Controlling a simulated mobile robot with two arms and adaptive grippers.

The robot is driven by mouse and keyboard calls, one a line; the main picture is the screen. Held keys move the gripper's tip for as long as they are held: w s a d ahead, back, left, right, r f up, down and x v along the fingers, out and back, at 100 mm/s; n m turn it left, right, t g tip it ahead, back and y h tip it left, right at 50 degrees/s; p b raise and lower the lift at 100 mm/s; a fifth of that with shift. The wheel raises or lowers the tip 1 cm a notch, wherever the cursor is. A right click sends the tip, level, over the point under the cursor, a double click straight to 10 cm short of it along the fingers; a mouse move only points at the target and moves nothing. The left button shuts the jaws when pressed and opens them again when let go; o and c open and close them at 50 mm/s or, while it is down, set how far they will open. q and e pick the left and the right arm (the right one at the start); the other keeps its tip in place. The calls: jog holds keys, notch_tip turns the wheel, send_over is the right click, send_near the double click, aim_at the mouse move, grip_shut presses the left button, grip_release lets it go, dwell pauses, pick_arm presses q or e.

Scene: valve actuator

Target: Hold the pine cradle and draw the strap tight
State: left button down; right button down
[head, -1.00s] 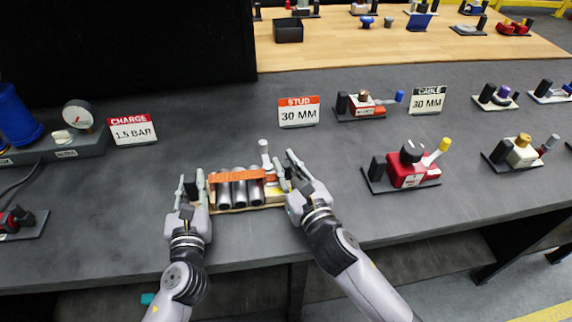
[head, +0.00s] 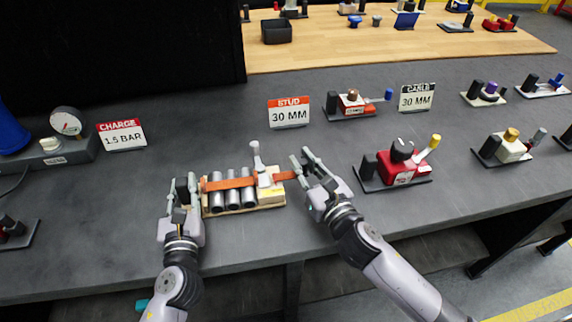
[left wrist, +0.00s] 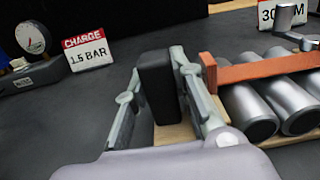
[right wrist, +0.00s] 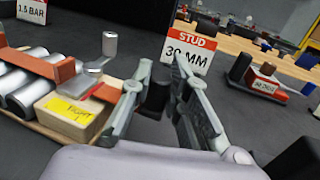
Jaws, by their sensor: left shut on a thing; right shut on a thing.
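The pine cradle (head: 243,208) lies on the grey bench with several silver cylinders (head: 233,198) side by side on it. The orange strap (head: 228,183) runs across the cylinders, past a grey upright lever (head: 256,158), to my right gripper. My left gripper (head: 181,183) is shut on the black upright block (left wrist: 158,85) at the cradle's left end. My right gripper (head: 307,162), right of the cradle, is shut on a black tab (right wrist: 157,95) at the strap's free end. The right wrist view shows a yellow label (right wrist: 72,110) on a pine block by the lever.
A STUD 30 MM sign (head: 289,113) stands behind the cradle. A red fixture with a yellow-tipped handle (head: 400,162) stands to the right. A gauge (head: 66,122) and CHARGE sign (head: 122,134) are at left. The bench in front is clear.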

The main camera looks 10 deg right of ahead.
pick_arm(q)
jog(key=shift+r, duration=0.1)
pick_arm(e)
jog(key=shift+d, duration=0.3)
pick_arm(q)
jog(key=shift+a, duration=0.15)
pick_arm(e)
jog(key=shift+a, duration=0.1)
jog(key=c, duration=1.5)
grip_release()
jog(key=shift+s, duration=0.1)
jog(key=v, duration=1.2)
jog(key=shift+a, duration=0.1)
pick_arm(q)
jog(key=c, duration=1.3)
grip_release()
jog(key=shift+c, duration=0.2)
jog(key=shift+o, duration=0.2)
